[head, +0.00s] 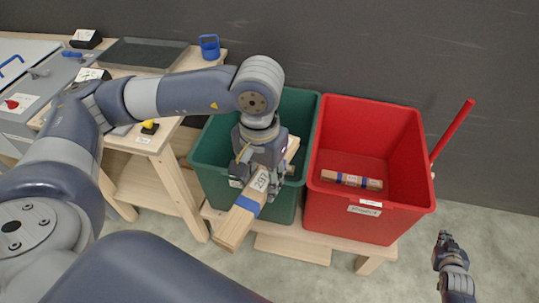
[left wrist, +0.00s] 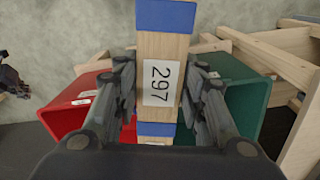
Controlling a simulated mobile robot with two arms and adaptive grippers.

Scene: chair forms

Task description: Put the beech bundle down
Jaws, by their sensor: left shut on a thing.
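The beech bundle (head: 237,222) is a long pale wooden block with blue bands and a white label reading 297. My left gripper (head: 262,180) is shut on it around the label. The bundle is tilted across the green bin (head: 308,120), with its near end out past the front rim. In the left wrist view the bundle (left wrist: 160,52) lies between both fingers (left wrist: 160,90). I cannot tell whether it touches the rim. My right gripper (head: 446,246) is at the lower right, away from the bins, too small to read its jaws.
A red bin (head: 410,200) beside the green one holds a smaller wooden bundle (head: 352,181) with blue bands. Both bins stand on a low wooden bench (head: 290,247). A workbench (head: 165,135) with a grey tray (head: 147,54) and blue holder (head: 210,47) is left. A red stick (head: 453,130) leans at right.

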